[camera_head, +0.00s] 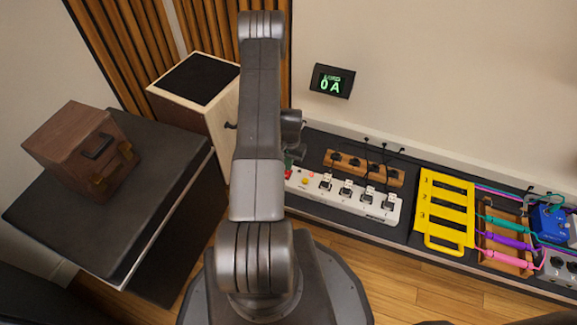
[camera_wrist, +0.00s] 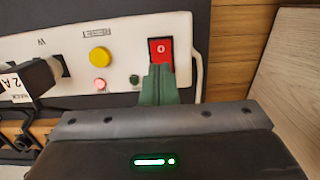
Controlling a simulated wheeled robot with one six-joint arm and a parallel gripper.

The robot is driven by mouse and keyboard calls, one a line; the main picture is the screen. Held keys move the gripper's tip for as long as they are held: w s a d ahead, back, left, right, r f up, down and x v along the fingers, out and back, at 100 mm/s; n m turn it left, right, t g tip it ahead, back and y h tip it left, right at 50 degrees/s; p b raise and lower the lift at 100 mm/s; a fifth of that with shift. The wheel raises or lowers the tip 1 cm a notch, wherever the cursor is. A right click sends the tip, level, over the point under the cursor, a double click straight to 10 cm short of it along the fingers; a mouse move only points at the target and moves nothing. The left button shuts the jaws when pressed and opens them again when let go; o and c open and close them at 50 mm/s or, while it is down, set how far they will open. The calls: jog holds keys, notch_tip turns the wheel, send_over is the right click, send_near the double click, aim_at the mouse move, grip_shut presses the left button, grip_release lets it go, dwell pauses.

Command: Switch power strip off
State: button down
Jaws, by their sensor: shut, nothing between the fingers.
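The white power strip (camera_head: 315,189) lies on the dark shelf along the wall, with several black plugs in it. In the wrist view its white face (camera_wrist: 130,55) carries a red rocker switch (camera_wrist: 161,50) marked 0, a yellow button (camera_wrist: 99,57), a lit red lamp (camera_wrist: 99,85) and a small dark green spot. My gripper (camera_wrist: 159,72) is shut, its green fingertips together at the lower edge of the red switch. I cannot tell whether they touch it.
A wall display (camera_head: 332,81) reads 0 A. A wooden block with plugs (camera_head: 345,160) lies behind the strip. A yellow rack (camera_head: 441,210), coloured cables and a blue box (camera_head: 549,223) are to the right. A black-topped cabinet (camera_head: 195,80) and a table with a brown box (camera_head: 80,150) stand left.

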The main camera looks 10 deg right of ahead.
notch_tip(320, 180, up, 12)
jog(key=w+p, duration=0.1)
jog(key=p, duration=0.2)
jog(key=shift+d, duration=0.4)
jog(key=shift+w+p, duration=0.1)
jog(key=shift+p, duration=0.2)
jog(key=s+a+p, duration=0.1)
jog(key=p, duration=0.2)
jog(key=shift+r, duration=0.15)
jog(key=f+b, duration=0.1)
jog(key=f, duration=0.3)
jog(key=s+f+b, duration=0.1)
jog(key=f, duration=0.4)
jog(key=a+f+b, duration=0.1)
jog(key=f+b, duration=0.1)
jog(key=f, duration=0.3)
jog(key=shift+s, duration=0.3)
